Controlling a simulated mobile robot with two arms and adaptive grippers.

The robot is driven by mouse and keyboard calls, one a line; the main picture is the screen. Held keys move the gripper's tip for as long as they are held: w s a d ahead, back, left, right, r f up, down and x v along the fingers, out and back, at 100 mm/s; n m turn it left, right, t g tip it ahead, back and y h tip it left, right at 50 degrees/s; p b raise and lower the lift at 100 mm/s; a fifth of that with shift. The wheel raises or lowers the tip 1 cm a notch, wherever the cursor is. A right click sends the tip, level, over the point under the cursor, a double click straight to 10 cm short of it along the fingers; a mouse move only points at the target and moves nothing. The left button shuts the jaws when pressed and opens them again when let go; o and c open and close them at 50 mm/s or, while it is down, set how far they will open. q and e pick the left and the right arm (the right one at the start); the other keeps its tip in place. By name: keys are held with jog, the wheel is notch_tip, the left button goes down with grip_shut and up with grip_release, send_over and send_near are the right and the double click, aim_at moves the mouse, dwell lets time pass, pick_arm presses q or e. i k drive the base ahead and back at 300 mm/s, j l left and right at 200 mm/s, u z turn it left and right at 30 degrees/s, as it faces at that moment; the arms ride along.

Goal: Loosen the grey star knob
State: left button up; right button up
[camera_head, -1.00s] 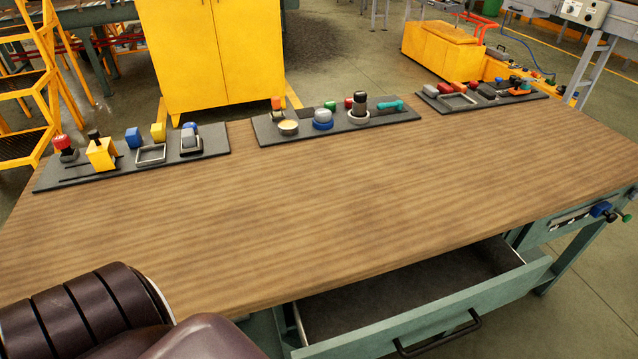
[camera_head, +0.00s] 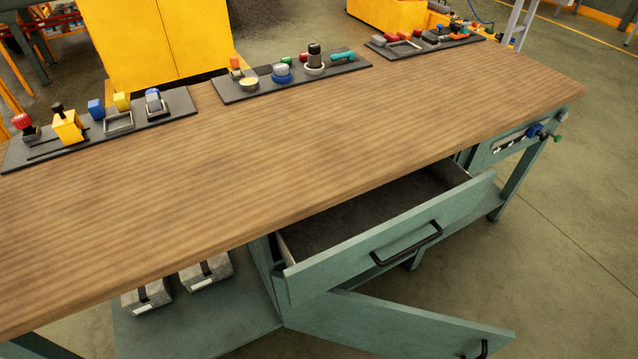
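A small grey knob (camera_head: 562,116) shows at the right end of the workbench, at the upper corner of its side panel. It is too small to tell whether it is star-shaped or how tight it is. A blue knob (camera_head: 537,131) and a green knob (camera_head: 557,138) stick out beside it, below the tabletop edge. Neither of my grippers is in view, and nothing is touching the knobs.
The wooden tabletop (camera_head: 250,165) is clear in front of several dark boards with small parts. A drawer (camera_head: 400,235) stands open at the front. Below it a cabinet door (camera_head: 390,325) hangs open into the floor space. Open floor (camera_head: 570,230) lies to the right.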

aim_at(561, 117)
jog(key=z, duration=1.35)
jog(key=i+l, duration=0.45)
jog(key=l, duration=0.3)
jog(key=i+l, duration=0.45)
jog(key=l, duration=0.3)
jog(key=i+l, duration=0.25)
jog(key=l+u, duration=0.05)
jog(key=l, duration=0.05)
